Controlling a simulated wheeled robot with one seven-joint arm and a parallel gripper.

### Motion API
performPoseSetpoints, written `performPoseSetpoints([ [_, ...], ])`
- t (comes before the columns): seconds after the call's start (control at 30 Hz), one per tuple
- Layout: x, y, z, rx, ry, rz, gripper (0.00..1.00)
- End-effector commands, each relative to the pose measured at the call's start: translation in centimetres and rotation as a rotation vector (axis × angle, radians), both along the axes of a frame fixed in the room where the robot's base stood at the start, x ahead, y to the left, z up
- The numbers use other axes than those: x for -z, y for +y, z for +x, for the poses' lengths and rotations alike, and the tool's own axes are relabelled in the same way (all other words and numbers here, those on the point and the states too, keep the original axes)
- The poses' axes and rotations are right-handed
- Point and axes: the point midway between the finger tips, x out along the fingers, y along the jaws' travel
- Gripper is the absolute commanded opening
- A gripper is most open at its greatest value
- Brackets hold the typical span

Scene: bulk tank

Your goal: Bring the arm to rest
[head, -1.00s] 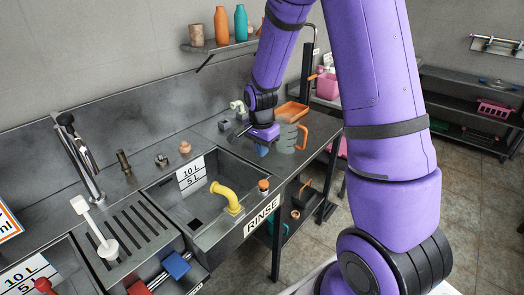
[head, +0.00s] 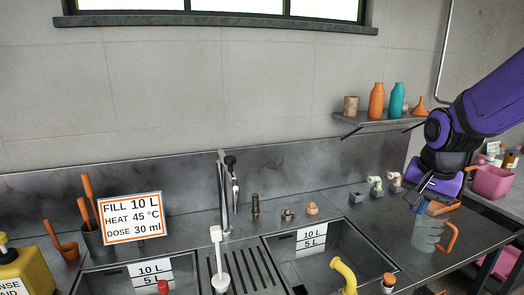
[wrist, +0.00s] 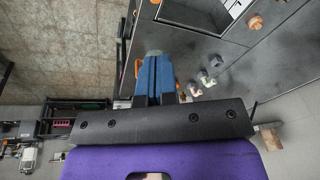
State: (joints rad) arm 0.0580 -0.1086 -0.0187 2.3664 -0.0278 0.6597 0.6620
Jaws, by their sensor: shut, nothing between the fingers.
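My arm reaches in from the right of the head view. My gripper (head: 422,206) hangs over the right end of the counter, close to a clear grey jug (head: 428,236) with an orange handle (head: 451,237). In the wrist view its blue fingers (wrist: 155,76) are together, with nothing held between them. The jug stands upright on the counter, its top partly hidden by the gripper. I cannot tell whether the fingers touch it.
A wall shelf (head: 377,122) with bottles is behind my gripper. Small fittings (head: 376,189) stand on the counter to its left. The sink (head: 345,255), a tap (head: 229,190) and a sign (head: 131,217) are farther left. A pink bin (head: 492,183) is at right.

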Motion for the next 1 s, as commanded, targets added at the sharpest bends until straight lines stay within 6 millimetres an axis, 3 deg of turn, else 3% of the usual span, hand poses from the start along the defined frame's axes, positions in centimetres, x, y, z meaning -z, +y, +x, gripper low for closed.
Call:
performPoseSetpoints([
  [0.2, -4.6, 1.2, -4.8, -0.197, -0.069, -0.044, 0.00],
  [0.5, -8.6, 2.6, -11.8, -0.467, -0.155, -0.126, 0.00],
  [0.73, -9.9, 3.1, -16.1, -0.626, -0.204, -0.186, 0.00],
  [1.0, -10.1, 3.3, -17.6, -0.686, -0.218, -0.210, 0.00],
])
